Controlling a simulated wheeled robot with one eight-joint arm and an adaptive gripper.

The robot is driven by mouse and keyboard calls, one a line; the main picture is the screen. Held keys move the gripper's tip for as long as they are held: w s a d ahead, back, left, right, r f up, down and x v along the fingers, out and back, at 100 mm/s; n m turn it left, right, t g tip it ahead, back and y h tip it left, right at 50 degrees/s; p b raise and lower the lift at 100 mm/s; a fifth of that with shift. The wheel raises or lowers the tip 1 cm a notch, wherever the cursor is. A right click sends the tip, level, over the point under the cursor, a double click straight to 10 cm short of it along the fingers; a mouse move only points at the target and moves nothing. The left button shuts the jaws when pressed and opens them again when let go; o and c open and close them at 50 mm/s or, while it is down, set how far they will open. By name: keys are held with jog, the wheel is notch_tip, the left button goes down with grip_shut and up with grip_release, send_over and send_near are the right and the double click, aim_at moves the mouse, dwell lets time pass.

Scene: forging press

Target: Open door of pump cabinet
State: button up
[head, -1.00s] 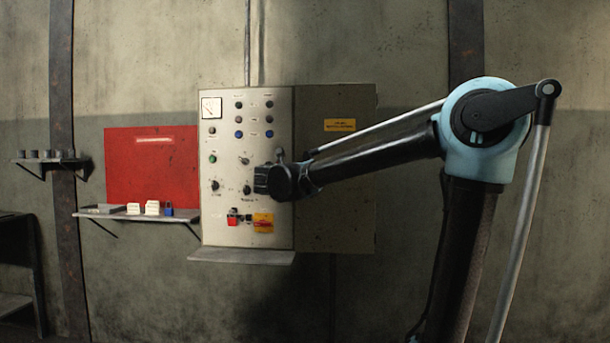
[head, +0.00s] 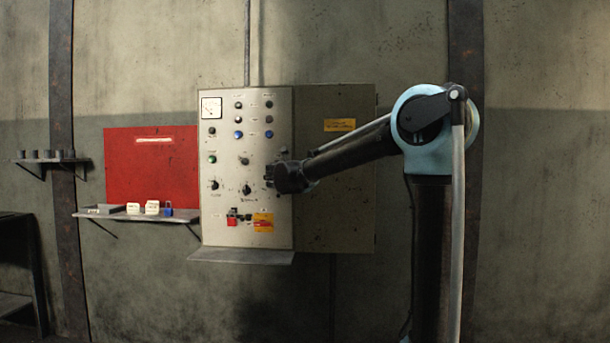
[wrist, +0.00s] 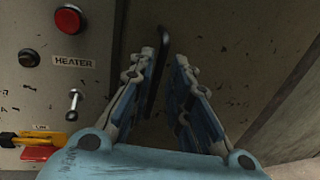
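The pump cabinet in the head view has a pale control panel (head: 222,130) and, to its right, a dark grey door panel (head: 345,215) with a yellow label (head: 340,125). The door panel looks closed. In the wrist view a dark, curved handle (wrist: 160,62) stands on the grey door surface (wrist: 225,35). My gripper (wrist: 167,60) is open, its two blue-padded fingers apart. The handle shows between the fingers, closer to the left one; whether they touch is unclear. In the head view my gripper (head: 270,175) is in front of the panel's right part, and my arm crosses the door.
In the wrist view a red button (wrist: 69,20), a HEATER label and a toggle switch (wrist: 73,102) lie left of the fingers. A ledge (head: 242,257) is under the panel. A red board (head: 150,170) and a shelf (head: 130,216) are on the left wall.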

jog(key=shift+x, duration=2.35)
jog(key=shift+d, duration=0.1)
grip_shut()
